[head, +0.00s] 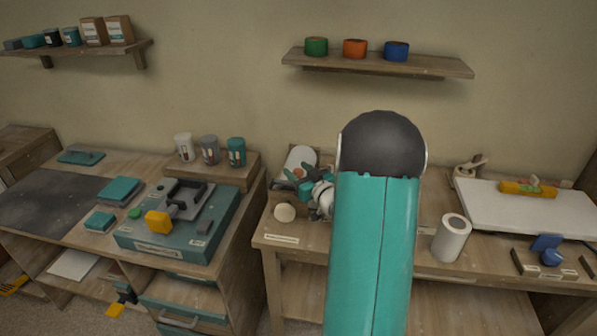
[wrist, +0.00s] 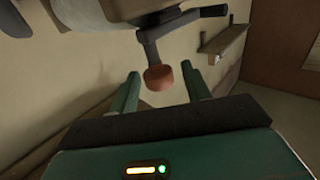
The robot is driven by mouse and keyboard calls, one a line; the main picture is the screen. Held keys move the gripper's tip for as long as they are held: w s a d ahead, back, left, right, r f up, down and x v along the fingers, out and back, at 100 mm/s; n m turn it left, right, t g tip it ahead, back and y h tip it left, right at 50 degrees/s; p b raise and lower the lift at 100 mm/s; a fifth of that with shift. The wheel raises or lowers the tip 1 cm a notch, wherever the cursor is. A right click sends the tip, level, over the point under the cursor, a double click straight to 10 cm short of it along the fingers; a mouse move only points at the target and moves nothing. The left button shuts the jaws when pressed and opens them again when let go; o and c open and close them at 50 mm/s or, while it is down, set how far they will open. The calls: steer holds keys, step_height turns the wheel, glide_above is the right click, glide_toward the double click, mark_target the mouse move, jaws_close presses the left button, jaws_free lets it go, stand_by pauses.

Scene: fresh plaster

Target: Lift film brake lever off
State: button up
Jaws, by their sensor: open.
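The film brake lever (wrist: 150,48) is a dark grey bent bar with an orange-brown round knob (wrist: 159,77) at its end. It hangs beside a pale roll body (wrist: 90,14) in the wrist view. My gripper (wrist: 160,73) is open, with one teal finger on each side of the knob in the picture. I cannot tell how deep the knob sits between them; no contact shows. In the head view, my gripper (head: 294,181) is at the white film roll (head: 301,157) at the back of the right bench. My arm hides part of that area.
A white paper roll (head: 451,238) stands on the right bench (head: 345,257), right of my arm. A round cream piece (head: 284,212) lies in front of my gripper. A teal machine (head: 185,235) sits on the left bench. A wall shelf (head: 376,64) holds coloured tape rolls.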

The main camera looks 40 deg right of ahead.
steer(key=shift+w, duration=0.2)
jaws_close()
